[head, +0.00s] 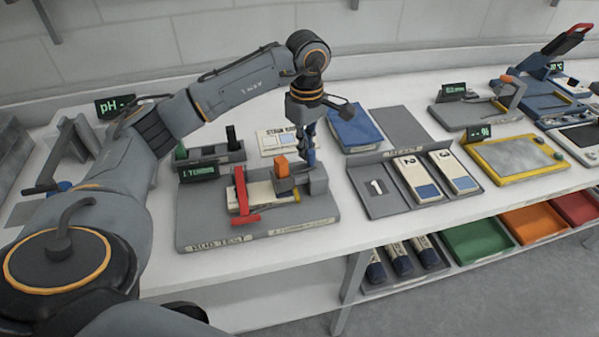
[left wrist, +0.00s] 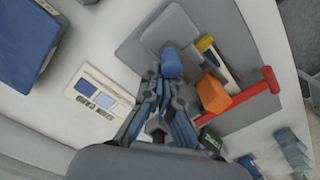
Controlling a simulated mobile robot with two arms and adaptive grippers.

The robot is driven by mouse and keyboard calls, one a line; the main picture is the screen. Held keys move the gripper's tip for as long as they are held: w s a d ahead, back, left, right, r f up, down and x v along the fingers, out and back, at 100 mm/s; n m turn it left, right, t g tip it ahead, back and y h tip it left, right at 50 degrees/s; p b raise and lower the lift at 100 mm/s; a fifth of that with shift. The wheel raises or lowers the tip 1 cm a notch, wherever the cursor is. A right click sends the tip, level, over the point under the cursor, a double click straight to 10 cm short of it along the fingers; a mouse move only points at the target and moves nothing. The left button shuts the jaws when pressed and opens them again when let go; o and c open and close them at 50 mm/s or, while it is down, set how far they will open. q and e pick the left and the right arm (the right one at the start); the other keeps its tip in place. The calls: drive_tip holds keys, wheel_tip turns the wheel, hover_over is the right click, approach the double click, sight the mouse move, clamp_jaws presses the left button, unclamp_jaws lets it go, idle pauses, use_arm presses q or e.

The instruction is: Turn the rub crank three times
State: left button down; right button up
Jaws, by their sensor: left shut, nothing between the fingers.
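The rub tester (head: 205,233) is a grey base on the bench with a red T-shaped bar (head: 242,196), a light strip, an orange block (head: 281,166) and a grey housing (head: 318,181) at its right end. In the left wrist view, a blue knob (left wrist: 172,63), seemingly the crank's handle, stands by the grey housing (left wrist: 167,25). The orange block (left wrist: 212,93) and red bar (left wrist: 255,92) also show there. My left gripper (head: 312,160) points down at the housing. Its shut fingers (left wrist: 168,88) are right at the knob; I cannot tell whether they touch it.
A stain card (head: 278,142) and a blue book-like block (head: 354,130) lie behind. A grey tray with numbered cards (head: 378,205) is to the right. A small green-lettered display (head: 199,171) stands at the tester's back left. Coloured bins (head: 477,241) sit on the shelf below.

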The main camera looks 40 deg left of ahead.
use_arm(q)
drive_tip(key=shift+s+d, duration=0.25)
drive_tip(key=shift+d, duration=0.35)
drive_tip(key=shift+s+d, duration=0.25)
drive_tip(key=shift+d, duration=0.3)
drive_tip(key=shift+s+d, duration=0.8)
drive_tip(key=shift+d, duration=0.05)
drive_tip(key=shift+s, duration=0.1)
drive_tip(key=shift+s+d, duration=0.3)
drive_tip(key=shift+s, duration=0.2)
drive_tip(key=shift+s+d, duration=0.25)
drive_tip(key=shift+s, duration=0.25)
drive_tip(key=shift+s+d, duration=0.1)
drive_tip(key=shift+s, duration=1.15)
